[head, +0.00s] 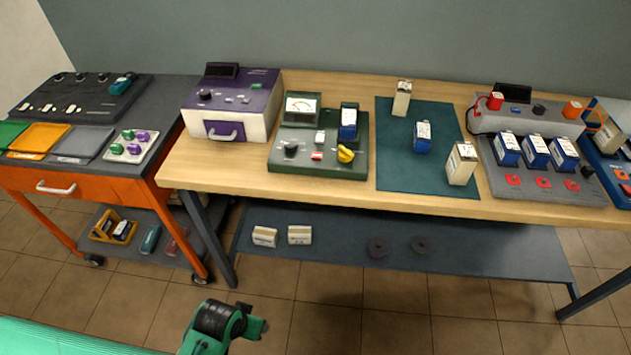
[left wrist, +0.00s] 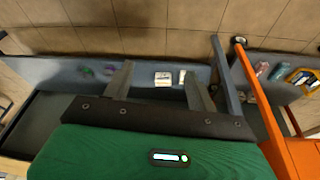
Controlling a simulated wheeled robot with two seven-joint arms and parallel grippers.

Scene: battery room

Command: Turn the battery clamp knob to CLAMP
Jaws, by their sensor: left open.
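A green test unit (head: 318,140) with a meter stands on the wooden bench. A blue-and-white battery (head: 348,123) is upright at its right rear. A yellow knob (head: 345,154) sits in front of that battery; its lettering and setting are too small to read. A dark knob (head: 290,147) sits at the unit's front left. My left gripper (left wrist: 158,68) is open and empty in the left wrist view, in front of the bench's lower shelf and away from the knobs. A green and black part of my arm shows at the bottom of the head view. My right gripper is not in view.
A purple-and-white device (head: 232,103) stands left of the test unit. A teal mat (head: 400,165) with several batteries lies to its right. A grey battery station (head: 540,120) stands farther right. An orange cart (head: 85,190) is at left. The bench's front edge strip is clear.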

